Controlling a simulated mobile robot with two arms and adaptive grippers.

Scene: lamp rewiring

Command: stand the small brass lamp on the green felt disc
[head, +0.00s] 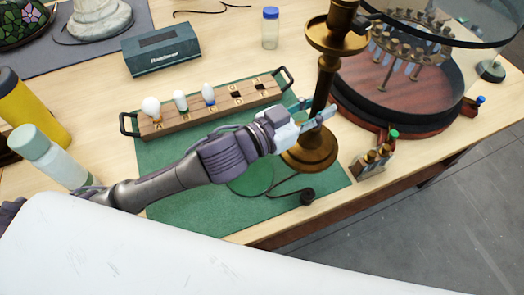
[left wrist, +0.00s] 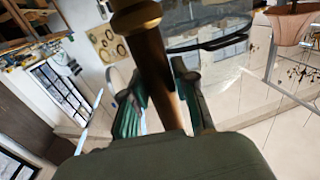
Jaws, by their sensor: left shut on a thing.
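The brass lamp (head: 309,150) is upright in the head view, with a dark stem, a round base and a wide cup near its top. Its top runs out of the picture. My left gripper (head: 318,115) is shut on the stem. The left wrist view shows the stem (left wrist: 150,58) between the two fingers. The green felt disc (head: 251,178) lies on the green mat, left of and nearer than the lamp base, partly hidden by my left arm. I cannot tell whether the base touches the mat. My right gripper is not in view.
A wooden bulb rack (head: 222,107) stands behind my left arm. A dark cord with a coil (head: 307,196) lies beside the disc. A small holder (head: 371,163) and a round glass-topped stand (head: 400,129) are to the right. The mat's front (head: 215,218) is clear.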

